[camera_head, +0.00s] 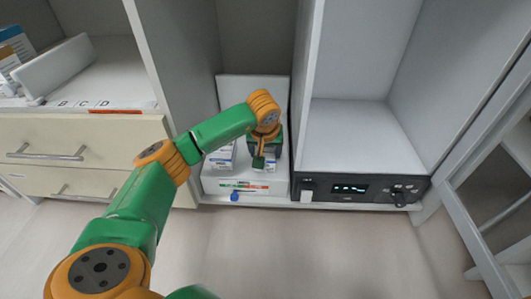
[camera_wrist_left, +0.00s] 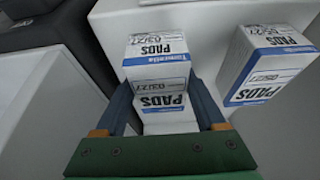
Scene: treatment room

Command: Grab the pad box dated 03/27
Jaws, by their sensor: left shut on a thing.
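My left gripper (camera_head: 260,161) reaches into the narrow cabinet bay from above. In the left wrist view the left gripper (camera_wrist_left: 160,90) is shut on a white-and-blue pad box (camera_wrist_left: 156,50) marked PADS, with a finger on each side. Its date reads 03/27, upside down in that view. A second, similar pad box (camera_wrist_left: 266,62) stands apart to the right in the wrist view; its date looks like 05/27. In the head view this second box (camera_head: 221,160) is left of the gripper. The held box is largely hidden by my gripper there. My right gripper is not in view.
The boxes are at a white stand (camera_head: 214,187) with a coloured label strip. The bay's walls are close on both sides. A black device (camera_head: 350,189) sits right of it, under an empty white compartment. Drawers (camera_head: 80,150) are at left.

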